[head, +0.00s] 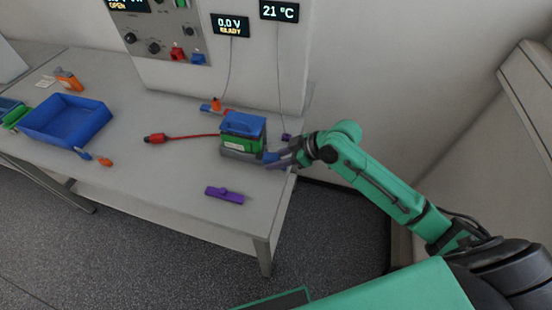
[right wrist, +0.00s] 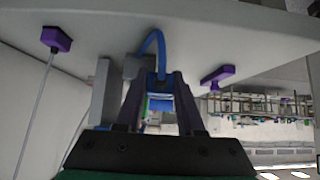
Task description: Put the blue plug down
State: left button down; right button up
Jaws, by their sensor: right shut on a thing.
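My right gripper (head: 281,160) is at the right end of the table, close beside the battery block. It is shut on the blue plug (head: 271,156), just right of the block's base. In the right wrist view the blue plug (right wrist: 158,82) sits between the two fingers (right wrist: 158,95), and a blue cable (right wrist: 153,40) curves up from it. The fingers hide part of the plug. I cannot tell whether the plug touches the table. My left gripper is not in view.
The green battery block (head: 240,144) with a blue top (head: 243,123) stands left of the gripper. A red plug (head: 155,138) on a red cable lies farther left. A purple bar (head: 224,195) lies in front, with bare table around it. A blue bin (head: 66,120) stands far left.

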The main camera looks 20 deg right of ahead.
jog(key=shift+f, duration=0.5)
jog(key=o, duration=1)
jog(key=shift+r, duration=0.1)
jog(key=shift+r, duration=0.3)
jog(key=b+v, duration=0.1)
jog(key=v, duration=1)
jog(key=shift+s+d+r, duration=0.15)
jog(key=shift+d+r, duration=0.1)
